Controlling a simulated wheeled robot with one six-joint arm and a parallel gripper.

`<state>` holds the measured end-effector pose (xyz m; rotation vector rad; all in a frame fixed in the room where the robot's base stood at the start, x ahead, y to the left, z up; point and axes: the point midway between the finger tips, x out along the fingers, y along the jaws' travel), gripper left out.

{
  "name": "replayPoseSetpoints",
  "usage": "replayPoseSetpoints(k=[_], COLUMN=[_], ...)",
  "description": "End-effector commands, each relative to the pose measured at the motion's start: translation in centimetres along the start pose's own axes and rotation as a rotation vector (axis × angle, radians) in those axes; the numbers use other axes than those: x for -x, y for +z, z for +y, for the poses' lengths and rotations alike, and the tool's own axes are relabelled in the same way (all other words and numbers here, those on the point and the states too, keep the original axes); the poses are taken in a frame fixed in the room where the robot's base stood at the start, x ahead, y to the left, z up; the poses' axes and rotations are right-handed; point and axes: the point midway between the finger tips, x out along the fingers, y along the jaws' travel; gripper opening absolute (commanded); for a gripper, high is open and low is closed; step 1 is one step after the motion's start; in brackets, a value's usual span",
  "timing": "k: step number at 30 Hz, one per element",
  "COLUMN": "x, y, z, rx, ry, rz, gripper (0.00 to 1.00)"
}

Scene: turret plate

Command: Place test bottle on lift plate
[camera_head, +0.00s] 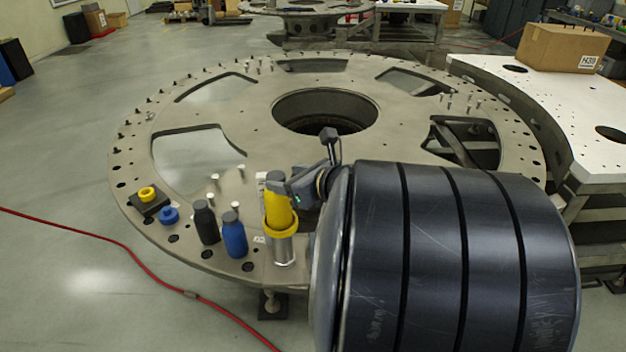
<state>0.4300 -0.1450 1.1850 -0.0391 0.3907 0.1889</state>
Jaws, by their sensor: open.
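A black bottle (205,222) and a blue bottle (234,235) stand upright, side by side, near the front left rim of the large round grey plate (240,110). I cannot tell which is the test bottle. To their right stands an upright yellow cylinder (279,208) with a wider yellow collar above a silver lower part. My gripper (272,187) is open, at the upper part of the yellow cylinder; I cannot tell whether it touches it. A small dark square block (149,206) with a yellow ring lies at the left rim. No part is clearly identifiable as the lift plate.
A blue ringed piece (169,215) lies between the block and bottles. Several short pegs (214,180) stand behind the bottles. The round plate has large cutouts and a central hole. A white table (520,105) with a cardboard box (563,47) is at right.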

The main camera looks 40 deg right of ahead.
Motion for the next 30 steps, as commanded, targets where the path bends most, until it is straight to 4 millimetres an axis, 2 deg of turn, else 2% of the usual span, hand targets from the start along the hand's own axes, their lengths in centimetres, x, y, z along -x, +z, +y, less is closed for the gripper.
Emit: replayPoseSetpoints(k=[1, 6, 15, 21, 30], x=[1.1, 4.0, 7.7, 8.8, 9.0], y=[0.1, 0.0, 0.0, 0.0, 0.0], z=[-0.2, -0.2, -0.1, 0.0, 0.0], rx=[0.000, 0.000, -0.001, -0.001, -0.001], ry=[-0.007, -0.007, -0.004, -0.001, 0.001], rz=[-0.003, -0.002, -0.002, 0.000, 0.000], gripper=[0.57, 0.57, 0.57, 0.57, 0.57])
